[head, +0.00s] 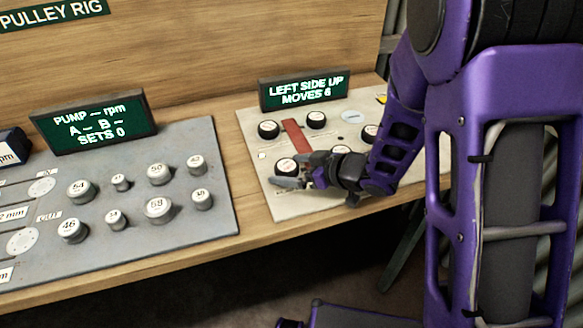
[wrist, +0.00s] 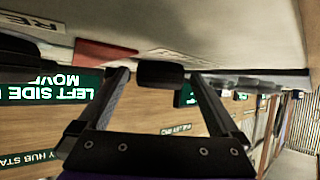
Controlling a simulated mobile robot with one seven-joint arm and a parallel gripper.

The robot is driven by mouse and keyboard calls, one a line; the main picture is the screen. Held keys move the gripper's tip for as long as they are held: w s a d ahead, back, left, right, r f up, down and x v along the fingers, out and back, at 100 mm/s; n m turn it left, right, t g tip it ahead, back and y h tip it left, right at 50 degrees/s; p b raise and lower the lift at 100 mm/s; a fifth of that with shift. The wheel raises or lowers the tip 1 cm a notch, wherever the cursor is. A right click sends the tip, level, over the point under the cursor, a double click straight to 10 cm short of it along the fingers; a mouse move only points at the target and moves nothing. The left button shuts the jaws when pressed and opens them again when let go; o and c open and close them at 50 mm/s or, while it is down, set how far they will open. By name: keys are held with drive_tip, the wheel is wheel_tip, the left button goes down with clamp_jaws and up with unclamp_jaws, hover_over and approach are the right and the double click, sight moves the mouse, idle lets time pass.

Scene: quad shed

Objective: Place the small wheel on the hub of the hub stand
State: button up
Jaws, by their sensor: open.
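The hub stand (head: 245,117) is a cream panel on the bench with a red strip (head: 293,136). Several black wheels with white faces sit on it, including one at back left (head: 268,129), one at back centre (head: 316,119) and one at front left (head: 286,166). I cannot tell which is the small wheel, and no bare hub shows clearly. My gripper (head: 299,171) is open, low over the front of the panel, at the front-left wheel. In the wrist view, a black wheel (wrist: 160,73) shows between the open fingertips; contact is unclear.
A sign (head: 305,90) reading "LEFT SIDE UP MOVES 6" stands behind the panel. The bench's front edge is close to my gripper. My arm hides the panel's right part.

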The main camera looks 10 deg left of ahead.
drive_tip(key=shift+r, duration=0.2)
drive_tip(key=shift+s+d+r, duration=0.1)
drive_tip(key=shift+d+r, duration=0.1)
drive_tip(key=shift+d, duration=0.1)
drive_tip(key=p+v, duration=0.2)
drive_tip(key=v, duration=0.7)
drive_tip(key=shift+s+d+r+p, duration=0.1)
drive_tip(key=shift+d+r+p, duration=0.1)
drive_tip(key=shift+d+p, duration=0.15)
drive_tip(key=shift+s+d+r, duration=0.25)
drive_tip(key=shift+s+d, duration=0.1)
drive_tip(key=shift+d, duration=0.25)
